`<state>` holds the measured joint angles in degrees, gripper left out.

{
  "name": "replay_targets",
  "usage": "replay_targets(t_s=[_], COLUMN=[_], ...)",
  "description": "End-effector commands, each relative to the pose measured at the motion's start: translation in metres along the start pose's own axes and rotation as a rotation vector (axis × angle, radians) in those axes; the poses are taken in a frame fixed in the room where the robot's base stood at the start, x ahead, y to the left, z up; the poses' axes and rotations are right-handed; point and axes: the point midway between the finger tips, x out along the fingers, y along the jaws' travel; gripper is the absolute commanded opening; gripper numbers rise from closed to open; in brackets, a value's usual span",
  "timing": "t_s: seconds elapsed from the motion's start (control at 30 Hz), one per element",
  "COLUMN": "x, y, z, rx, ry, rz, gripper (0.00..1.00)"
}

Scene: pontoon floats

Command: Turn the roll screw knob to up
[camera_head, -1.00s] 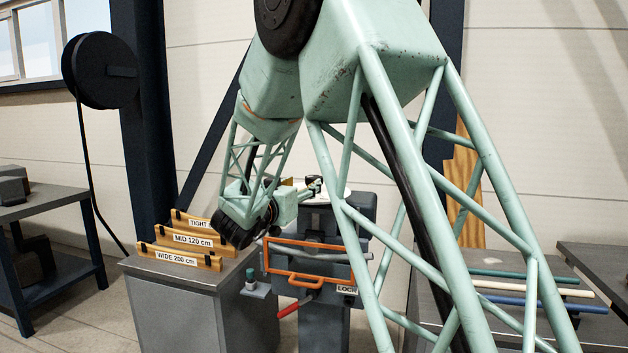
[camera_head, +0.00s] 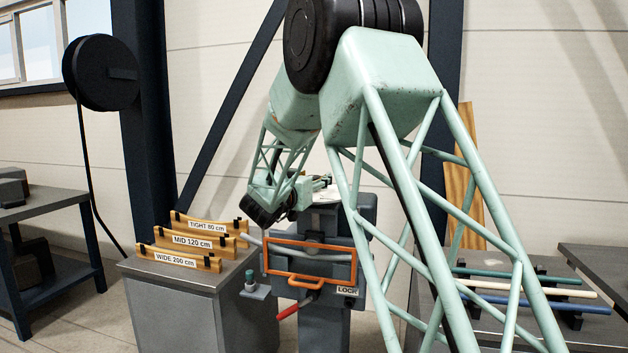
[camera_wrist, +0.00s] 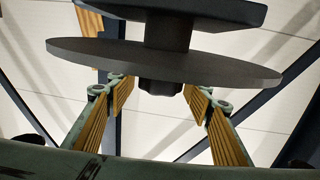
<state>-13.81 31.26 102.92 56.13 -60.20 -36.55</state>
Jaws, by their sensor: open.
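In the wrist view a dark grey round disc (camera_wrist: 215,65) on a thick shaft, with a small dark hub (camera_wrist: 160,87) under it, sits between the fingers of my gripper (camera_wrist: 158,95). It looks like the screw knob, but I cannot tell which way it is set. The fingers, with yellow ribbed pads, stand apart on both sides of the hub; no contact is clear. In the head view my gripper (camera_head: 320,183) points right at the top of the grey bending machine (camera_head: 325,220). The knob is not clear there.
An orange guard frame (camera_head: 309,242) and red-gripped lever (camera_head: 287,312) are on the machine's front. A cabinet (camera_head: 200,300) at left bears wooden formers (camera_head: 187,262). Coloured rods (camera_head: 530,300) lie on a bench at right. A small teal-topped part (camera_head: 249,279) sits on a side bracket.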

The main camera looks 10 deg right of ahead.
Motion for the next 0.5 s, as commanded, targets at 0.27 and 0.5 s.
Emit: replay_targets(t_s=[0.27, 0.5], x=[0.0009, 0.0008], y=[0.0, 0.0], z=[0.0002, 0.0003], rx=[0.0, 0.0], ry=[0.0, 0.0], rz=[0.0, 0.0], gripper=[0.47, 0.29])
